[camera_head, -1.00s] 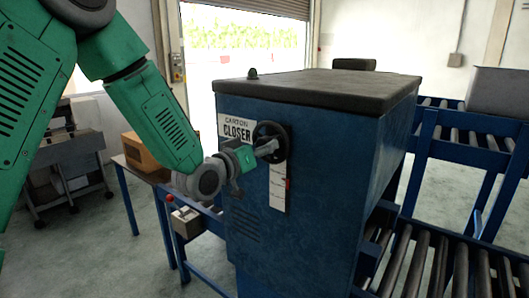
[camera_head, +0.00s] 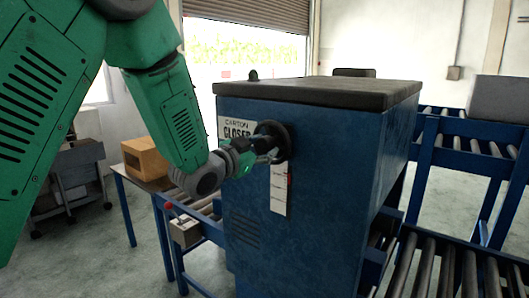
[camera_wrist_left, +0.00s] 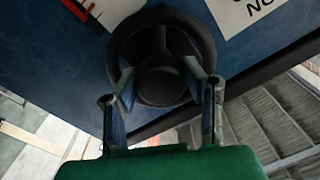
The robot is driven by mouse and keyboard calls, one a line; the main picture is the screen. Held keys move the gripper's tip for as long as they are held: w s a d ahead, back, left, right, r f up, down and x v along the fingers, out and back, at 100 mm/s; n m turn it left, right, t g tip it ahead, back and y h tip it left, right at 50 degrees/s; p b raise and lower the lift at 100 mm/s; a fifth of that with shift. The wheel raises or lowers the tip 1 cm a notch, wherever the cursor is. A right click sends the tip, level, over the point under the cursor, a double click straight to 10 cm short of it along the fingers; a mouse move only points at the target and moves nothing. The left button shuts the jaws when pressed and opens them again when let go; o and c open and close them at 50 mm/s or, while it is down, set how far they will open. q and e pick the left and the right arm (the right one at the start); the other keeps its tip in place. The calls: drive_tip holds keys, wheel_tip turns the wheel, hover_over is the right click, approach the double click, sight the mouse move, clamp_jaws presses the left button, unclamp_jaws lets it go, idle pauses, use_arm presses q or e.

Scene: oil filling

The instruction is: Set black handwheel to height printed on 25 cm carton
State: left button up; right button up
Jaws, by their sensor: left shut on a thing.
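The black handwheel (camera_head: 279,141) is on the front of the blue carton closer, beside its label. In the left wrist view the handwheel (camera_wrist_left: 160,30) shows as a ring with spokes and a round hub. My left gripper (camera_head: 262,148) is at the wheel, and its fingers (camera_wrist_left: 162,95) are shut on the hub from either side. A white scale strip (camera_head: 279,190) with a red pointer (camera_head: 289,180) hangs below the wheel; its figures are too small to read. A brown carton (camera_head: 145,157) sits on a table at the left; no printing on it is legible. My right gripper is not in view.
The blue machine (camera_head: 330,170) with a dark top fills the middle. Roller conveyors (camera_head: 440,270) run at the right, with a grey box (camera_head: 498,98) on the upper one. A small control box with a red knob (camera_head: 168,206) stands left of the machine.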

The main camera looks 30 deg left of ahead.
use_arm(q)
drive_tip(key=shift+s+f+m, duration=0.1)
drive_tip(key=shift+f+m, duration=0.25)
drive_tip(key=shift+m, duration=0.15)
drive_tip(key=o, duration=1.1)
drive_tip(key=shift+o, duration=0.2)
drive_tip(key=shift+r, duration=0.1)
drive_tip(key=shift+r, duration=0.1)
drive_tip(key=shift+s+a, duration=0.1)
drive_tip(key=shift+s, duration=0.05)
drive_tip(key=s, duration=1.1)
drive_tip(key=shift+s+a, duration=0.2)
drive_tip(key=shift+a, duration=0.25)
